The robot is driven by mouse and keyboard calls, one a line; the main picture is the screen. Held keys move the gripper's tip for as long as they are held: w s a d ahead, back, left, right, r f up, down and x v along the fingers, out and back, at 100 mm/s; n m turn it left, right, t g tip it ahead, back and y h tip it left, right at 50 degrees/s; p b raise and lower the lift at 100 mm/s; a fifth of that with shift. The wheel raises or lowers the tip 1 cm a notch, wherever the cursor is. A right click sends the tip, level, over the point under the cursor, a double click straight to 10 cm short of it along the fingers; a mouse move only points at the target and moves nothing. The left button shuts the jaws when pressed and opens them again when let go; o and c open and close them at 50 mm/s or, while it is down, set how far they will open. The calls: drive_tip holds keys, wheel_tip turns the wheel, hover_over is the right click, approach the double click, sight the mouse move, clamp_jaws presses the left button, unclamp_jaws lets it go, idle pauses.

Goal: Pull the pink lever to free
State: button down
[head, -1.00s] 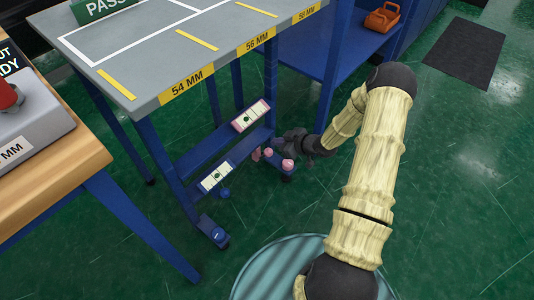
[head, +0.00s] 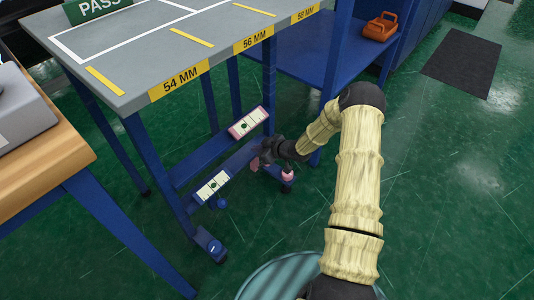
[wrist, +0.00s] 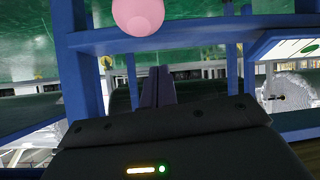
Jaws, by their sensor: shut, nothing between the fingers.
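A pink-bordered plate (head: 248,122) is on the table's lower blue rail, with a small green mark on it. Below it, a round pink cap (head: 287,175) stands at the foot of a table leg. A small bit of pink (head: 255,165) shows beside my gripper (head: 262,160), which hides most of that spot; I cannot tell from it the lever's setting. In the wrist view a round pink knob (wrist: 137,14) is at the top, beyond and left of my gripper's fingers (wrist: 158,88). The fingers are together and empty, apart from the knob.
A blue-bordered plate (head: 212,187) and a blue knob (head: 222,203) are further left on the rail. A blue foot (head: 210,245) is below. The grey tabletop (head: 150,60) overhangs above. A wooden bench (head: 60,150) stands left.

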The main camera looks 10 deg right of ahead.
drive_tip(key=shift+s+d+f+b, duration=0.7)
drive_tip(key=shift+d+f, duration=0.15)
drive_tip(key=shift+f, duration=0.2)
drive_tip(key=shift+s+d+f, duration=0.15)
drive_tip(key=shift+s+d, duration=0.2)
drive_tip(key=shift+s, duration=0.05)
drive_tip(key=shift+f, duration=0.1)
